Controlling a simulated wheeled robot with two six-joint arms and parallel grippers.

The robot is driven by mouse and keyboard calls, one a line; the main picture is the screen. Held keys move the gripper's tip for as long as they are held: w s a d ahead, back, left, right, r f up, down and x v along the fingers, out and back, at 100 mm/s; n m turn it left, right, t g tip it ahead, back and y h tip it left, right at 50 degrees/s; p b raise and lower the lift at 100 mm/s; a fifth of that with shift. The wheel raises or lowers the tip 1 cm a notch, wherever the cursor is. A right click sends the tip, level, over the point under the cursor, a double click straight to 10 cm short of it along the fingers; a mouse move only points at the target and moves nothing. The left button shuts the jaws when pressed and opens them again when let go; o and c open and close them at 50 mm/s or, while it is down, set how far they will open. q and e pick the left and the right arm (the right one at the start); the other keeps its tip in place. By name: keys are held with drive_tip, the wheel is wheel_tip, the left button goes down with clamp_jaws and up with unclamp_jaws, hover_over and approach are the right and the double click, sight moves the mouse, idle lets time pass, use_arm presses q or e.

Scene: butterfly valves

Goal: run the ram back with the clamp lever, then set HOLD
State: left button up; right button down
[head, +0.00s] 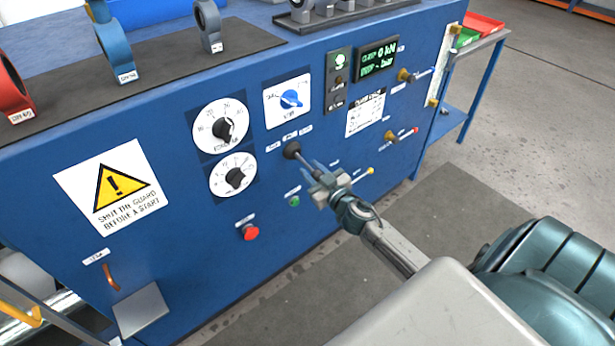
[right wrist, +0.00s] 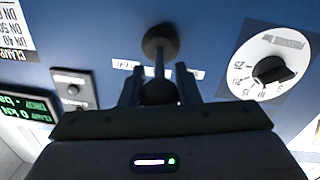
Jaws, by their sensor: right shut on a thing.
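The clamp lever (head: 292,150) sticks out of the blue panel from a black round base, below the blue selector knob (head: 291,99). My right gripper (head: 318,172) is shut on the lever's end. In the right wrist view the lever's base and stem (right wrist: 159,50) rise from the panel, and its dark ball end sits between the two fingers (right wrist: 158,90). The blue selector knob sits on a white plate whose markings are too small to read. The green display (head: 377,57) shows a clamp reading of 0 kN. My left gripper is not in view.
Two black dials (head: 222,125) (head: 234,176) sit left of the lever. A red button (head: 250,232) and a green button (head: 294,201) are below it. Two small valve handles (head: 401,135) (head: 415,74) stick out on the right. Valve parts (head: 115,50) stand on the bench top.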

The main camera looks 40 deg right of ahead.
drive_tip(key=shift+d+n+y, duration=0.4)
drive_tip(key=shift+n+y, duration=0.1)
drive_tip(key=shift+y, duration=0.1)
drive_tip(key=c, duration=1.1)
unclamp_jaws()
